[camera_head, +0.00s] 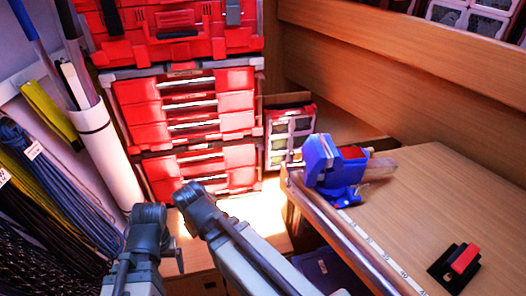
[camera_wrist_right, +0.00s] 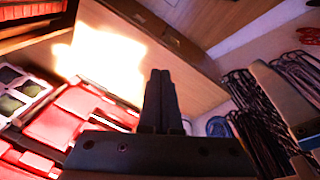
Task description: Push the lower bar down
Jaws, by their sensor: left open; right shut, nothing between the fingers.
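A stack of red drawer units (camera_head: 150,112) stands at the back left, with pale horizontal bars across the drawer fronts. One such bar (camera_head: 203,156) lies low on the stack. I cannot tell which bar is the task's lower bar. My left gripper (camera_head: 150,252) is at the bottom left of the head view, apart from the drawers. It is open, but its fingertips are hard to make out. My right gripper (camera_wrist_right: 160,74) is shut and empty in the right wrist view. Red drawers also show at the left of that view (camera_wrist_right: 62,118).
A wooden bench (camera_head: 440,195) fills the right, with a blue clamp (camera_head: 332,170) on its edge and a red and black block (camera_head: 463,261). Coiled lines (camera_head: 60,195) and a white tube (camera_head: 105,150) line the left wall. A small organiser box (camera_head: 288,135) stands right of the drawers.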

